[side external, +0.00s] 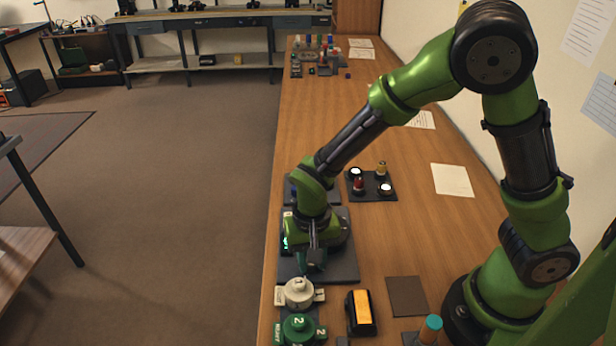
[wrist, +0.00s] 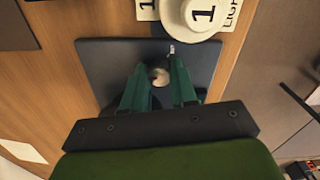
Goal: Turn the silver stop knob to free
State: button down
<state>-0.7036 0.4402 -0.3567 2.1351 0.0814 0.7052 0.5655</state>
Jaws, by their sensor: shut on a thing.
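My gripper (wrist: 160,85) points down over a dark base plate in the wrist view. Its two green fingers are shut on a small pale silver knob (wrist: 161,76), which shows between the fingertips. The dark plate (wrist: 95,55) lies flat on the wooden bench. In the side view my gripper (side external: 313,266) is low over the same plate (side external: 345,270), and my wrist hides the knob there. I cannot read any free or stop marking by the knob.
A cream round part marked 1 (side external: 298,293) and a green one marked 2 (side external: 299,328) stand in front of the plate. A dark board with knobs (side external: 378,194) is behind.

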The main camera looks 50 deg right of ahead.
jog(key=shift+n, duration=0.5)
jog(key=c, duration=0.9)
grip_release()
jog(key=shift+r, duration=0.1)
notch_tip(320, 180, up, 17)
jog(key=shift+f, duration=0.1)
